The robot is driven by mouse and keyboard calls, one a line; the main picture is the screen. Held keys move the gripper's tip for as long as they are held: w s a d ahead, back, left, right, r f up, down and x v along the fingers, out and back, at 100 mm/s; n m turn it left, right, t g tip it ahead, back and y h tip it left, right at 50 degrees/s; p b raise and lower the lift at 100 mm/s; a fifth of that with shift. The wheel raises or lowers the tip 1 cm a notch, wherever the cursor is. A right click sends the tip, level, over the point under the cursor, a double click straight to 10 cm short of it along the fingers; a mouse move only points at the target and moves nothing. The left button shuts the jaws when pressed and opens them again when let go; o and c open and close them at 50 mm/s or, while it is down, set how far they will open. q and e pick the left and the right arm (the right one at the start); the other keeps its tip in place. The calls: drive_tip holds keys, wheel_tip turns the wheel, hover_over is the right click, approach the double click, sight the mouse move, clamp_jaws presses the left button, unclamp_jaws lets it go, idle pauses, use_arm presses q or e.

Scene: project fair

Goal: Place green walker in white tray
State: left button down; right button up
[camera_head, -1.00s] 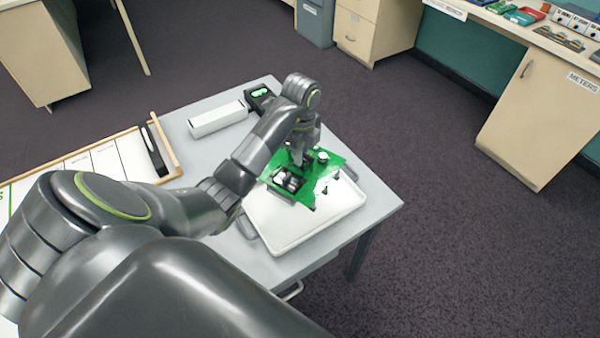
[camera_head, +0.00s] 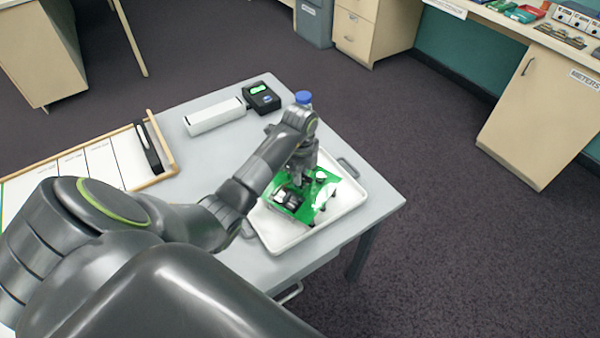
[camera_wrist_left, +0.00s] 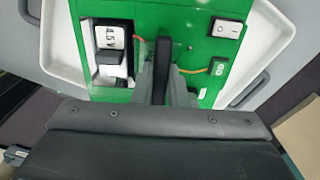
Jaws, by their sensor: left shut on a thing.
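The green walker (camera_head: 311,205) is a flat green board with a dark and white block on it. It is at the white tray (camera_head: 277,235), over the tray's middle; whether it touches the tray floor I cannot tell. My left gripper (camera_head: 299,177) is shut on the walker from above, and the arm hides part of it. In the left wrist view the walker (camera_wrist_left: 210,52) fills the middle, with a white switch and orange wires, and the gripper fingers (camera_wrist_left: 165,85) are at its centre. The white tray (camera_wrist_left: 62,50) shows on both sides. My right gripper is not in view.
The tray has side handles.

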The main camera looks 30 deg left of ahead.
use_arm(q)
drive_tip(key=shift+f, duration=0.1)
drive_tip(key=c, duration=1.5)
unclamp_jaws()
drive_tip(key=shift+o, duration=0.2)
drive_tip(key=shift+r, duration=0.35)
wheel_tip(320, 180, up, 5)
drive_tip(key=shift+w+f+b, duration=0.1)
drive_tip(key=shift+f+b, duration=0.05)
drive_tip(key=shift+b, duration=0.45)
wheel_tip(320, 180, up, 7)
drive_tip(key=p, duration=0.6)
drive_tip(key=shift+p, duration=0.35)
